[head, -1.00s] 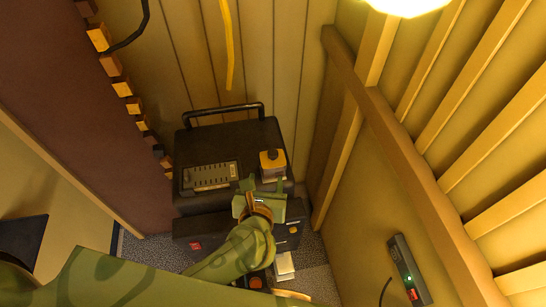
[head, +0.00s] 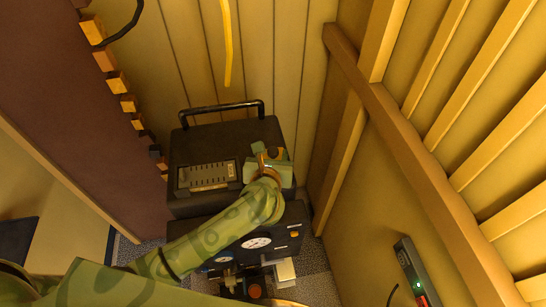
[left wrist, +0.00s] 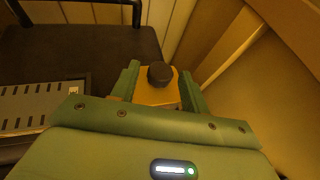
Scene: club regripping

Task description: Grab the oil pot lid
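The oil pot (left wrist: 152,94) is a small yellow box with a round dark knob (left wrist: 159,74) on its top, where the lid is. It sits at the right of a black machine's top. My left gripper (head: 268,158) is over the pot in the head view and covers most of it. In the left wrist view, the two green fingers of the left gripper (left wrist: 160,82) stand apart, one on each side of the yellow top. They look open, and contact with the lid does not show. The right gripper is not in view.
The black machine (head: 225,140) has a carrying handle (head: 222,112) at the back and a slotted plate (head: 208,176) left of the pot. Round gauges (head: 256,243) sit on its lower front. A wooden wall and rail (head: 345,75) stand close on the right.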

